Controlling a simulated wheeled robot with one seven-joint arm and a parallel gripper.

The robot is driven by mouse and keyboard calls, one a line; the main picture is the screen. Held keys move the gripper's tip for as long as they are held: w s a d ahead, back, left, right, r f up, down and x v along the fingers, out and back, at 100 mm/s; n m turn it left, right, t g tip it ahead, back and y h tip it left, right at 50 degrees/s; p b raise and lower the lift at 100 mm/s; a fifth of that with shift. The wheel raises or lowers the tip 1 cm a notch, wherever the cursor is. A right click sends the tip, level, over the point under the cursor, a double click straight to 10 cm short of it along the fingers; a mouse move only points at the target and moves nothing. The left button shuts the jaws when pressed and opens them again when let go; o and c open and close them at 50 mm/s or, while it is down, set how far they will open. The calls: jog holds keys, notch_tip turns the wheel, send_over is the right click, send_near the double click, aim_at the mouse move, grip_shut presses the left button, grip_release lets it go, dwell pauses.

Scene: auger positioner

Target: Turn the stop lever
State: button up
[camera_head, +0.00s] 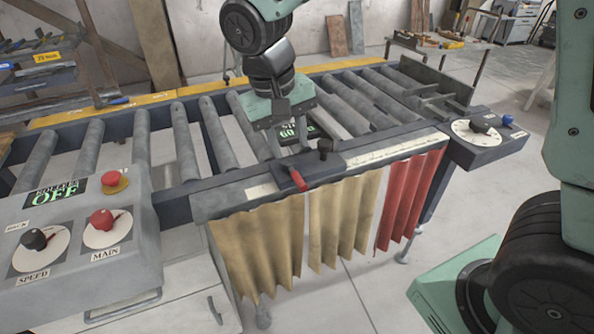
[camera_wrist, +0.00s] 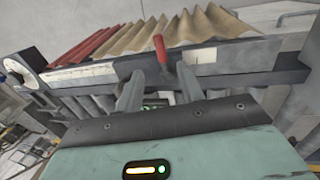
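The stop lever appears to be the small red-handled lever (camera_head: 298,181) on the dark carriage at the front rail of the roller table. In the wrist view its red handle (camera_wrist: 160,48) points up, beyond and between the fingertips. My gripper (camera_head: 290,146) is above the rail, just behind the lever in the head view. In the wrist view my gripper (camera_wrist: 159,82) has its two fingers apart with nothing visibly held. Whether a finger touches the lever's base cannot be told. A black knob (camera_head: 325,147) stands on the carriage right of the lever.
A control box (camera_head: 90,245) with dials and a red button stands at left; its display reads "ROLLER OFF". A small display (camera_head: 297,131) sits behind my gripper, partly hidden. A dial box (camera_head: 480,133) is at right. Tan and red curtains (camera_head: 262,245) hang below the rail.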

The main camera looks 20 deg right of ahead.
aim_at(299, 180)
jog(key=f, duration=0.3)
jog(key=d+f, duration=0.1)
jog(key=f, duration=0.2)
jog(key=d+f, duration=0.1)
jog(key=f, duration=0.2)
jog(key=shift+p, duration=0.4)
jog(key=shift+c, duration=0.4)
jog(key=shift+a, duration=0.1)
grip_shut()
